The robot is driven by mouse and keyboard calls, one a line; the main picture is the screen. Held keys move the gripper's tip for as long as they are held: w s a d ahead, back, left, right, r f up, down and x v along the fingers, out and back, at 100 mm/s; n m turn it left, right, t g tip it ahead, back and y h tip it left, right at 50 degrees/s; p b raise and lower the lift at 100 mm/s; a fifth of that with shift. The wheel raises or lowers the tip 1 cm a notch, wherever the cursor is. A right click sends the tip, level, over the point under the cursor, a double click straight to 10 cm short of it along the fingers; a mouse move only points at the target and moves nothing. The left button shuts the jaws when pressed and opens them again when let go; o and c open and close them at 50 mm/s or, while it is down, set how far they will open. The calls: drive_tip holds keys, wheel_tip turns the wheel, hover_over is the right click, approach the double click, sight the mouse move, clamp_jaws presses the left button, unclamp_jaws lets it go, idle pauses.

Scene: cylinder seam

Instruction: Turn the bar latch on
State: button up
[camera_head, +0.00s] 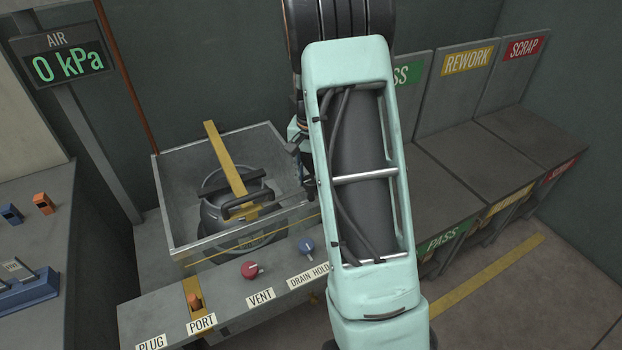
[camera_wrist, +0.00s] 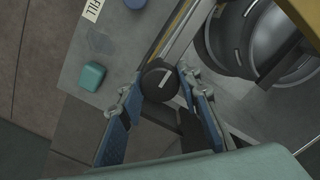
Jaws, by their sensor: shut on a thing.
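A yellow bar (camera_head: 227,160) lies across the top of the open tank (camera_head: 188,243), over a dark round vessel (camera_head: 213,212) with black handles. A corner of the bar (camera_wrist: 306,22) shows in the wrist view. A round black knob (camera_wrist: 153,90) with a white line on its face sits at the tank's edge in the wrist view; I take it for the bar latch. My gripper (camera_wrist: 159,79) is shut on this knob, one blue finger on each side. In the head view my arm hides the knob and most of the gripper.
The bench in front of the tank bears a red VENT knob (camera_head: 252,270), a blue DRAIN knob (camera_head: 306,246) and an orange PORT fitting (camera_head: 195,300). A teal button (camera_wrist: 90,76) is left of my fingers. The AIR display (camera_head: 66,65) reads 0 kPa. PASS, REWORK and SCRAP stands are at the right.

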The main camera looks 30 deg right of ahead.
drive_tip(key=shift+m, duration=0.4)
drive_tip(key=o, duration=1.2)
drive_tip(key=shift+c, duration=0.2)
drive_tip(key=shift+r, duration=0.1)
wheel_tip(320, 180, up, 12)
